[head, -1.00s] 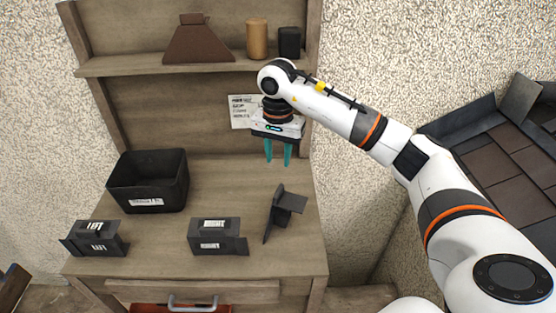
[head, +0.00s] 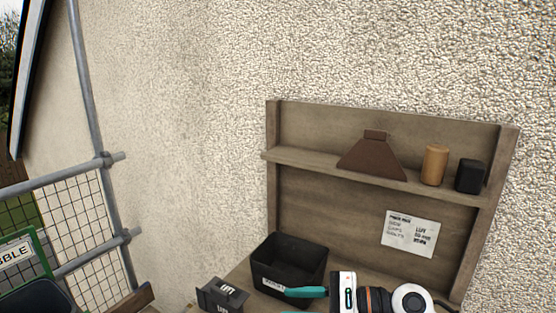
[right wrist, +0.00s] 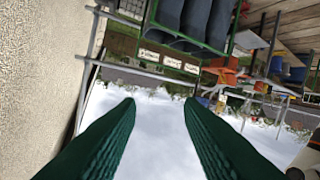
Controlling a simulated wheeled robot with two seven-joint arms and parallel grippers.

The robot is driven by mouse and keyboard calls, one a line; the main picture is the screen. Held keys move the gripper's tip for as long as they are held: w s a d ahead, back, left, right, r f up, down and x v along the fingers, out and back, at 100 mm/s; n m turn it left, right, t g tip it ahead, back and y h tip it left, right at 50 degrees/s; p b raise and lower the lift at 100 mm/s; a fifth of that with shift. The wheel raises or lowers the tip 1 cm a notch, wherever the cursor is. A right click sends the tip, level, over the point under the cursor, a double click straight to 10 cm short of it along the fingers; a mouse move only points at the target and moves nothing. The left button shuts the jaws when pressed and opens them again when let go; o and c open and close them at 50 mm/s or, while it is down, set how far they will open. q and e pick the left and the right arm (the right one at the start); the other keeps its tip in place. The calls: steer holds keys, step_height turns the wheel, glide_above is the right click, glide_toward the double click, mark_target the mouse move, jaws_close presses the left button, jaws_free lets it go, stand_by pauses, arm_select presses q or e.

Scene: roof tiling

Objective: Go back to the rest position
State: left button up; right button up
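My right gripper (head: 288,302) is at the bottom of the head view, in front of the wooden bench, with its teal fingers pointing left. Its lower part is cut off by the picture edge. In the right wrist view its two green fingers (right wrist: 159,103) stand apart with nothing between them. My left gripper is in neither view.
The bench's back board (head: 340,215) bears a shelf with a brown hood (head: 372,158), a tan cylinder (head: 434,165) and a black pot (head: 469,177). A black bin (head: 290,262) and black block (head: 220,296) stand below. Scaffold poles (head: 105,161) are at left.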

steer(key=w+d+r+m+t+h, duration=0.1)
steer(key=d+r+m+t+h, duration=0.15)
steer(key=m+t, duration=0.75)
steer(key=w+d+r+m+t+h, duration=0.1)
steer(key=d+r+m+t, duration=0.15)
steer(key=m+t, duration=0.75)
steer(key=s+d+f+m+g+h, duration=0.35)
steer(key=d+f+m+h, duration=0.35)
steer(key=m, duration=0.5)
steer(key=s+d+f+m+g+h, duration=0.2)
steer(key=d+f+m+g+h, duration=0.3)
steer(key=f+m, duration=0.5)
steer(key=s+f+m+g, duration=0.5)
steer(key=s+f+g, duration=0.1)
steer(key=s, duration=0.4)
steer(key=s+f+m+g, duration=0.5)
steer(key=s+m, duration=0.1)
steer(key=s, duration=0.5)
step_height(320, 180, down, 25)
steer(key=g, duration=0.1)
steer(key=s+d+f+n+g, duration=0.1)
steer(key=s+d+f, duration=0.1)
steer(key=s+f, duration=1.5)
steer(key=shift+d, duration=0.25)
steer(key=shift+s+g+h, duration=0.1)
steer(key=shift+g+h, duration=0.15)
